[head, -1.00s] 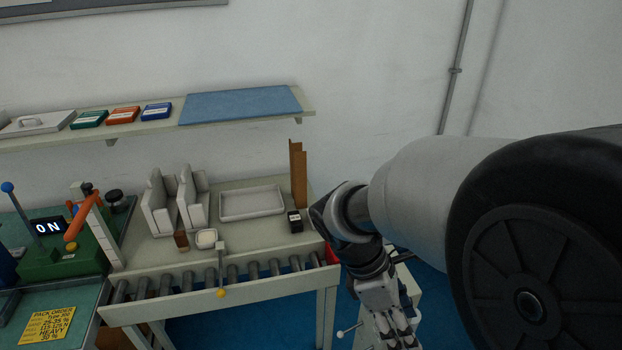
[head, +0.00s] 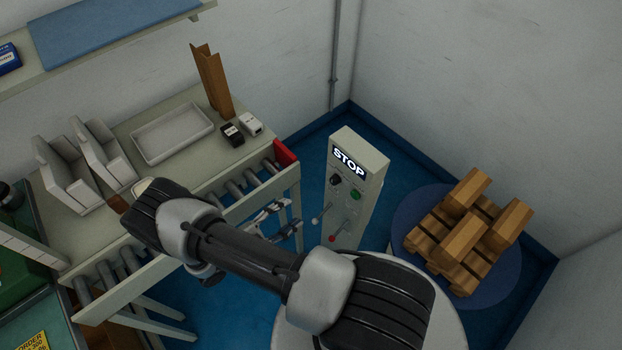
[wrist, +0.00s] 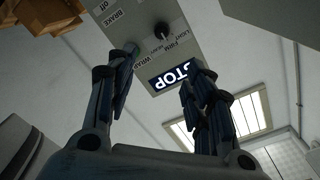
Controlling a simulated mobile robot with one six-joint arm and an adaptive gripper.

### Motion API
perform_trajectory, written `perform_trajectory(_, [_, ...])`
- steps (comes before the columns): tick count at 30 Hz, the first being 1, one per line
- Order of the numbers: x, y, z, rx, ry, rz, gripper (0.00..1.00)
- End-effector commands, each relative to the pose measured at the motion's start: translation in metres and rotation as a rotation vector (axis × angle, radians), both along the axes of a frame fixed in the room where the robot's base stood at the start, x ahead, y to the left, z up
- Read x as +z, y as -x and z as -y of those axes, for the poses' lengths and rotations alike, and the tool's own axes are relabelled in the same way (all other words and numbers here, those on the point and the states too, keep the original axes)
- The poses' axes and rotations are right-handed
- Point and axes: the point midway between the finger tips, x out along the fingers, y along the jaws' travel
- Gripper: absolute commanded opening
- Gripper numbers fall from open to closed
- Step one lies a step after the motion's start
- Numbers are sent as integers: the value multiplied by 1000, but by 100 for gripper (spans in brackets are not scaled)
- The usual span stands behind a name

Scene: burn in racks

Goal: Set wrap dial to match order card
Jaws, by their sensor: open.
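The wrap control box (head: 357,165) stands beyond the conveyor with its display reading STOP. Its black wrap dial (head: 336,180) is on the front face, beside a green button (head: 355,194). In the wrist view the dial (wrist: 162,31) appears near labels LIGHT, FIRM, HEAVY and WRAP; its exact pointer setting is unclear. My gripper (wrist: 161,62) is open and empty, its fingers either side of the box face in that view, apart from the dial. In the head view my gripper (head: 272,217) is left of the box. The yellow order card (head: 32,341) is cut off at the lower left.
A lever with a white ball (head: 316,220) and a red knob (head: 332,238) sit low on the box. A pallet of wooden blocks (head: 462,240) stands on a round blue turntable (head: 508,288) at right. The roller conveyor (head: 234,190) lies left of the box.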

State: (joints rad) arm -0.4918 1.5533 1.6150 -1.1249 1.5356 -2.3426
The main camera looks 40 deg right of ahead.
Motion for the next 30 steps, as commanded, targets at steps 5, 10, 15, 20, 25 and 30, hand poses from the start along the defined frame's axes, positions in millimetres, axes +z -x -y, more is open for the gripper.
perform_trajectory(5, [-12,3,5,35,32,-79,48])
perform_trajectory(10, [-12,2,27,31,31,-80,48])
perform_trajectory(15, [-12,0,63,29,29,-79,48])
perform_trajectory(20, [-12,-3,98,28,29,-77,48])
perform_trajectory(25, [-12,-5,134,27,28,-75,48])
perform_trajectory(30, [-12,-8,160,30,29,-75,48])
